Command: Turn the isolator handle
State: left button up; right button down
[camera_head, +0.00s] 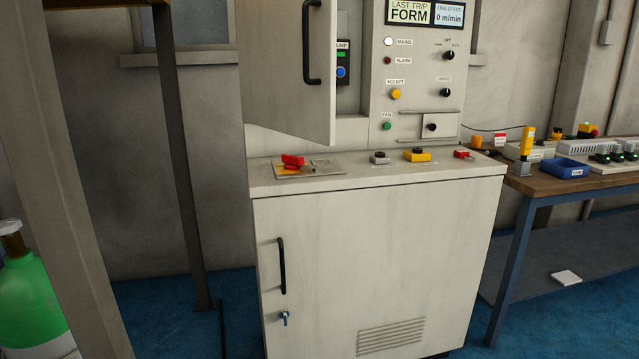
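The isolator handle (293,160) is red and sits on a yellow base on a flat plate (322,168). The plate lies on the left part of the control cabinet's top ledge (350,177). The exact angle of the handle is hard to read at this size. Neither of my grippers shows in the head view.
An upper cabinet door (288,75) stands open above the handle. Switches (417,155) sit along the ledge to the right. A workbench (560,183) with parts is at right. A post (60,190) and a green cylinder (32,300) stand at left. Blue floor shows between post and cabinet.

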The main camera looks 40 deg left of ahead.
aim_at(293, 162)
jog(key=u, duration=1.55)
jog(key=i+l, duration=0.25)
jog(key=i, duration=0.25)
